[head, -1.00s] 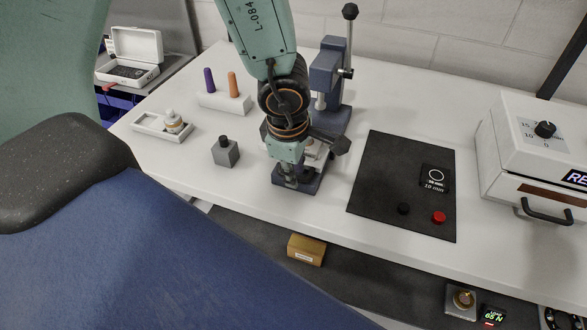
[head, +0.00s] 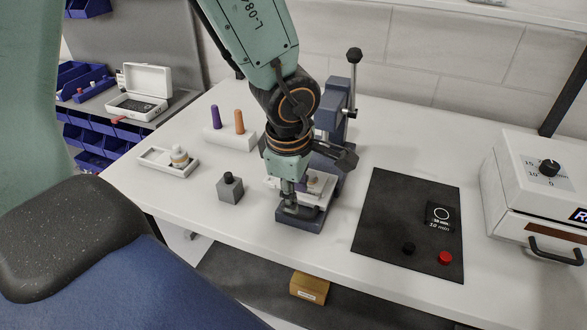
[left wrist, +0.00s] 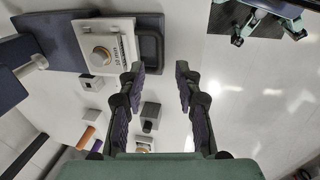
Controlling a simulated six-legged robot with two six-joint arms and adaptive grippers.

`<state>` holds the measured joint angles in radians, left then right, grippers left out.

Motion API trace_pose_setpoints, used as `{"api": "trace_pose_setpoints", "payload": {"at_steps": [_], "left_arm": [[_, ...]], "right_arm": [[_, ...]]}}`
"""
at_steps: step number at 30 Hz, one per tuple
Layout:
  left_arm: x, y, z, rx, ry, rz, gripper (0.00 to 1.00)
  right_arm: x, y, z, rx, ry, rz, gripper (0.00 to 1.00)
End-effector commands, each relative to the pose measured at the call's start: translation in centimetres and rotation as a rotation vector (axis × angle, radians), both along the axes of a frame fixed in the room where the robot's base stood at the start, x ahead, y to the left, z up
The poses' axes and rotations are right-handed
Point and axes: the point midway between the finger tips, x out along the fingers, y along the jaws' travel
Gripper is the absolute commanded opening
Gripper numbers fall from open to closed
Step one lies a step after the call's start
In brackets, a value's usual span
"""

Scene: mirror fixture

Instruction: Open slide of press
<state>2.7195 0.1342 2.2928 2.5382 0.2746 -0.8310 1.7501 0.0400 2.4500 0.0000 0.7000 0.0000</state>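The blue press (head: 330,78) stands on the white table in the head view, with an upright lever. Its slide, a pale plate (left wrist: 122,37) with a round metal piece (left wrist: 102,54) on it, sits over the blue base in the left wrist view. A dark handle (left wrist: 157,46) is at the slide's right end there. My left gripper (head: 290,175) is in front of the press and hides part of it. In the left wrist view the left gripper (left wrist: 160,72) is open and empty. The handle is near the left fingertip, not between the fingers.
A grey block (head: 230,190), a white tray (head: 168,163) and a holder with purple and orange pegs (head: 239,122) are left of the press. A black mat (head: 385,215) and a white box with a dial (head: 525,190) are right.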

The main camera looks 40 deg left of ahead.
Motion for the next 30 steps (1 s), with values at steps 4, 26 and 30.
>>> {"api": "trace_pose_setpoints", "payload": {"at_steps": [4,26,30], "left_arm": [[-0.3,-0.1,2.6,0.001,-0.006,0.001,0.34],[-1.1,-0.3,6.0,-0.001,0.0,0.0,0.34],[-1.1,-0.3,6.0,-0.001,0.0,0.0,0.34]], "right_arm": [[0.0,0.0,0.0,0.0,0.0,0.0,0.4],[0.0,0.0,0.0,0.0,0.0,0.0,0.4],[0.0,0.0,0.0,0.0,0.0,0.0,0.4]]}}
